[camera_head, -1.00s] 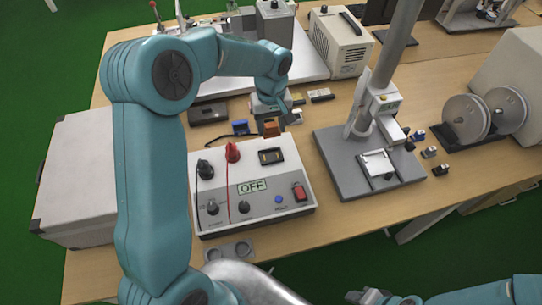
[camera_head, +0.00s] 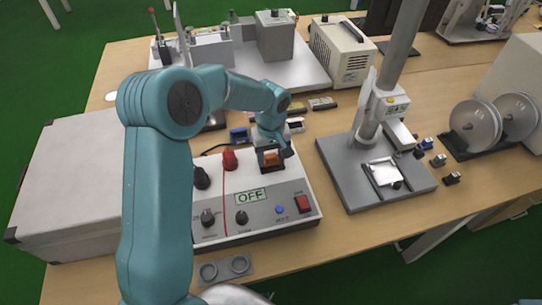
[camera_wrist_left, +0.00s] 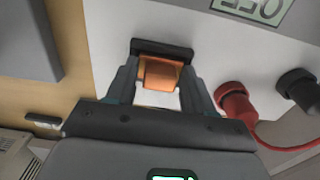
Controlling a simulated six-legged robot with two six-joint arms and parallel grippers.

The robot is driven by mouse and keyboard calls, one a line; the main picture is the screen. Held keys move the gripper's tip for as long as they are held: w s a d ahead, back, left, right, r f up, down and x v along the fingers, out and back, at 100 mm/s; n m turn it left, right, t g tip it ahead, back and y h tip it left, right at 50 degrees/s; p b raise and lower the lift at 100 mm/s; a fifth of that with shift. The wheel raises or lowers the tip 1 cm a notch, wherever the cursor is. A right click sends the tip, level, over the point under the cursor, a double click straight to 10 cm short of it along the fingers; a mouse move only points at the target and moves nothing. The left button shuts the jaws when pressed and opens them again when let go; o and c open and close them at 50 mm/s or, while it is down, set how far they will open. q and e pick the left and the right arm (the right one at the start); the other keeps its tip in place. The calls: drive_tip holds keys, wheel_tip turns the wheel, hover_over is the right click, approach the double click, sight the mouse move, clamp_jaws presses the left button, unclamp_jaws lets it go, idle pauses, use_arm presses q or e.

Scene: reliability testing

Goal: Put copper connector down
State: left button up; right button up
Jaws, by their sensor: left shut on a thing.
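The copper connector (camera_head: 271,158) is an orange-brown block between the fingers of my left gripper (camera_head: 270,154). In the left wrist view the connector (camera_wrist_left: 160,74) shows between the two dark fingers, which are shut on it. It is at the black rectangular socket (camera_wrist_left: 160,47) on top of the white test box (camera_head: 215,227). The connector overlaps the socket's near edge in the wrist view. I cannot tell whether it sits in the socket or just above it. My right gripper is not in view.
A red knob (camera_head: 230,160) and a black knob (camera_head: 201,177) stand left of the socket. A grey press stand (camera_head: 347,181) is to the right. Small connectors (camera_head: 322,103) lie behind the box. A large grey case (camera_head: 75,185) stands at the left.

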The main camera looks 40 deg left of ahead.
sight(271, 156)
use_arm(q)
drive_tip(key=o, duration=1)
drive_tip(key=shift+f, duration=0.15)
drive_tip(key=shift+o, duration=0.2)
drive_tip(key=shift+r+p, duration=0.25)
drive_tip(key=shift+p, duration=0.05)
wheel_tip(271, 156, up, 12)
drive_tip(key=p, duration=0.7)
drive_tip(key=shift+p, duration=0.35)
drive_tip(key=shift+w+f, duration=0.1)
drive_tip(key=shift+s, duration=0.2)
